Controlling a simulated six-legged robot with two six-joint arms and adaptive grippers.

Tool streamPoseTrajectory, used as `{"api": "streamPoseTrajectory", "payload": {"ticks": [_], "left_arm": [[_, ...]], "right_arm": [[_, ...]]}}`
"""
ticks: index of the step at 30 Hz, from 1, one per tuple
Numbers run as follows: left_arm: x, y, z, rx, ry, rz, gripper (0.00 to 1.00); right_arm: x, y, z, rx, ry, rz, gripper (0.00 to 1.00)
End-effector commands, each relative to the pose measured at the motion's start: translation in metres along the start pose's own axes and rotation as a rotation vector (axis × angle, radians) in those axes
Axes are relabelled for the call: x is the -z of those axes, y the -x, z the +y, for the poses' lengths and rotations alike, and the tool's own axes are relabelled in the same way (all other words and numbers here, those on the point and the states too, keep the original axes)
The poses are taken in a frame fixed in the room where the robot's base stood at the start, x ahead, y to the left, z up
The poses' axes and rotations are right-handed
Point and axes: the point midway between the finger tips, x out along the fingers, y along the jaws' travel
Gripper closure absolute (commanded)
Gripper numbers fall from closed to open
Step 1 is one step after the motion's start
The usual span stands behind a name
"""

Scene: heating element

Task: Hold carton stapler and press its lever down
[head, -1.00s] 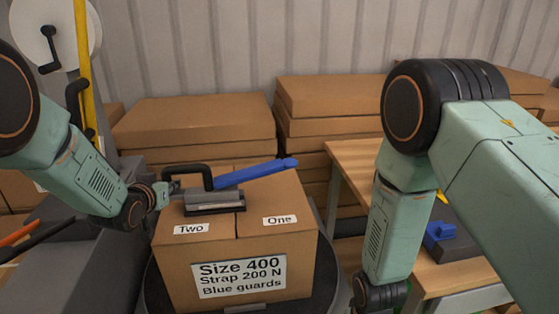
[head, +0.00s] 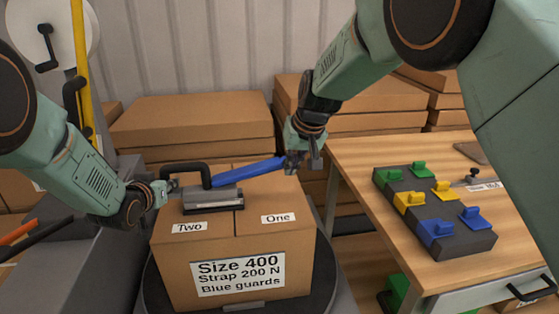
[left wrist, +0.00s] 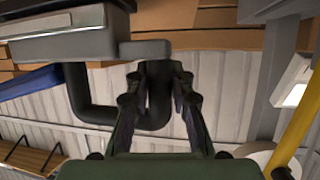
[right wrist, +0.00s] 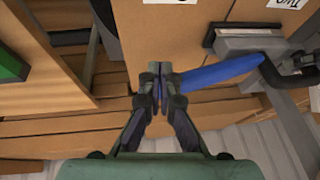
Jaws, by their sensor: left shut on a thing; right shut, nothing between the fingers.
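The carton stapler (head: 212,200) sits on top of the cardboard carton (head: 200,262), with a black loop handle (head: 187,167) and a long blue lever (head: 248,172) slanting up to the right. My left gripper (head: 170,189) is shut on the stapler at its left end; the left wrist view shows the fingers at the black handle (left wrist: 76,95). My right gripper (head: 304,164) is shut and empty at the lever's free end. In the right wrist view its fingertips (right wrist: 160,78) are beside the blue lever (right wrist: 220,72); I cannot tell whether they touch. The lever's tip is partly hidden.
The carton stands on a dark round turntable (head: 330,285). A wooden table (head: 365,160) at right holds a dark rack (head: 468,246) with green, yellow and blue guards. Stacked flat cartons (head: 195,115) stand behind. A yellow post (head: 87,75) rises at left.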

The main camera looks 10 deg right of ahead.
Motion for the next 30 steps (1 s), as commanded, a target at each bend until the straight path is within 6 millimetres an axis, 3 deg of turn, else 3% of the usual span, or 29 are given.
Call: {"api": "streamPoseTrajectory", "payload": {"ticks": [3,10,18,30], "left_arm": [[0.001,0.0,0.0,0.0,0.0,0.002,1.0],[0.001,0.0,0.0,0.0,0.0,0.002,1.0],[0.001,0.0,0.0,0.0,0.0,0.002,1.0],[0.001,0.0,0.0,0.0,0.0,0.002,1.0]], "right_arm": [[0.036,0.027,-0.021,0.043,-0.037,0.091,1.0],[0.079,0.064,-0.049,0.11,-0.09,0.202,1.0],[0.089,0.075,-0.056,0.13,-0.104,0.232,1.0],[0.085,0.066,-0.052,0.129,-0.106,0.229,1.0]]}}
